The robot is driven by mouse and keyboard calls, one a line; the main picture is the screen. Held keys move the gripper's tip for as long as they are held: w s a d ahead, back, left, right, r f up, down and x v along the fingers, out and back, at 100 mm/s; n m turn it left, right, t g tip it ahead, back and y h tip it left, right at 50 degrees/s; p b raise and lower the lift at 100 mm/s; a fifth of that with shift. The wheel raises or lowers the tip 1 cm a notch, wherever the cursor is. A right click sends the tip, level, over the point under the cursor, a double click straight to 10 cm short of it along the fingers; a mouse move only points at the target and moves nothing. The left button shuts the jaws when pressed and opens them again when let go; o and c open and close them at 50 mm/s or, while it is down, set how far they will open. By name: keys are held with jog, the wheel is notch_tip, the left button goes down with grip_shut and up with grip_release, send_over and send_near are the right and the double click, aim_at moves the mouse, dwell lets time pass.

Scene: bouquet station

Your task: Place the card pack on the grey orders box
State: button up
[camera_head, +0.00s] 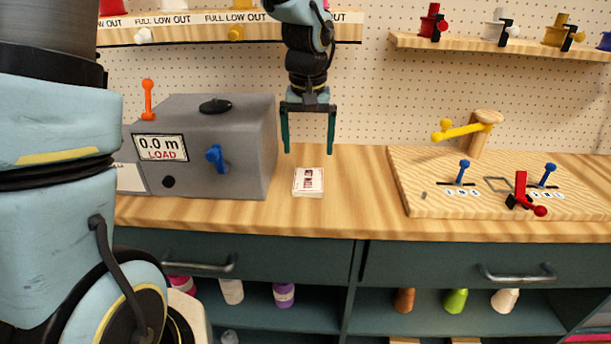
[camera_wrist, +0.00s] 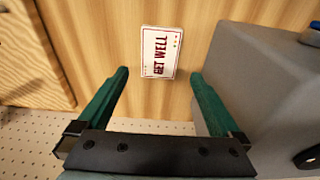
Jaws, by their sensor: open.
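The grey box carries a black knob (camera_head: 215,106), a blue knob (camera_head: 215,157) and an orange lever (camera_head: 148,98). A wooden board (camera_head: 430,200) with levers stands to the right. A shelf (camera_head: 180,32) runs behind my arm. Bare worktop (camera_head: 355,190) lies right of the pack.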

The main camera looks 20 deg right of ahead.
aim_at(308, 179)
jog(key=shift+w+d+f+p, duration=0.15)
jog(key=shift+f+p, duration=0.25)
jog(key=shift+f, duration=1.15)
jog(key=shift+w+d+f+p, duration=0.1)
jog(key=shift+w+f+p, duration=0.25)
jog(key=shift+f, duration=1.15)
jog(key=shift+w+d+f+p, duration=0.1)
jog(key=shift+f+p, duration=0.35)
jog(key=shift+f, duration=1.1)
jog(key=c, duration=1.3)
